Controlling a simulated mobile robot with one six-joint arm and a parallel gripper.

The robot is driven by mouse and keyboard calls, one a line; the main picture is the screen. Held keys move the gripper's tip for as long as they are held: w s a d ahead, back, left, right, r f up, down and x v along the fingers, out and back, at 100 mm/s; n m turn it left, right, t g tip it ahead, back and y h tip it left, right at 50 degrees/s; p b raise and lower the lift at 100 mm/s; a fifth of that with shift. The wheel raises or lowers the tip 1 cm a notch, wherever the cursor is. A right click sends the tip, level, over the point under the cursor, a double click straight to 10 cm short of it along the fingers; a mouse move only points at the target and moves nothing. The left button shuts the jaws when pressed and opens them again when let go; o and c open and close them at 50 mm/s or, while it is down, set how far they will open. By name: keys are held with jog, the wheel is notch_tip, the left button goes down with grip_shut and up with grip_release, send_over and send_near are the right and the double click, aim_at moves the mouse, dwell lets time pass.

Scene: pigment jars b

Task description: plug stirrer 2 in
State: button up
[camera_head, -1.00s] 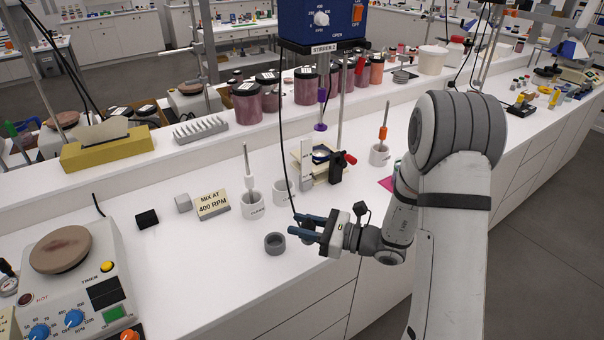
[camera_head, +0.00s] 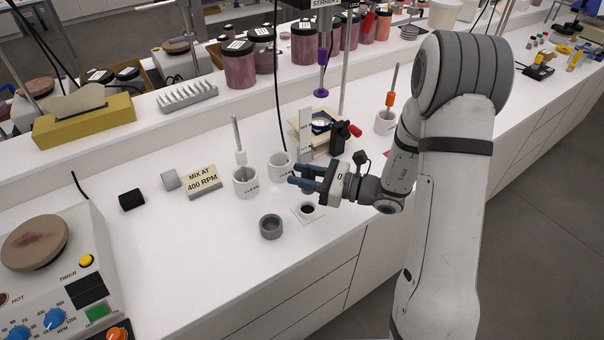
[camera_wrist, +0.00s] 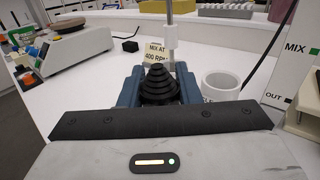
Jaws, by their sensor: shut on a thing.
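My gripper (camera_head: 298,177) is above the bench near its front edge, its blue fingers pointing left. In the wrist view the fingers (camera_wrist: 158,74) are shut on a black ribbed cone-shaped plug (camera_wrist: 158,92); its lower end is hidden. Stirrer 2 (camera_head: 325,4) is cut off by the top edge, with only its lower label edge and shaft showing. A black cord (camera_head: 278,85) hangs from it down behind my gripper; where it meets the plug cannot be seen. A white square plate with a dark round opening (camera_head: 307,209) lies on the bench below my gripper.
A grey ring-shaped cup (camera_head: 271,227) stands left of the plate. Two white mugs (camera_head: 246,183) (camera_head: 280,166) stand behind, close to the fingers. The MIX AT 400 RPM sign (camera_head: 202,182) is farther left. A stand with a red knob (camera_head: 354,130) is behind my gripper.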

jog(key=shift+f+b, duration=2.15)
jog(key=shift+f, duration=0.65)
jog(key=shift+f+b, duration=1.25)
jog(key=o, duration=1.1)
jog(key=shift+c, duration=0.2)
jog(key=b+v, duration=0.1)
jog(key=v, duration=0.6)
jog(key=shift+s+d+r, duration=0.1)
jog(key=shift+s+d, duration=0.05)
jog(key=shift+d, duration=0.15)
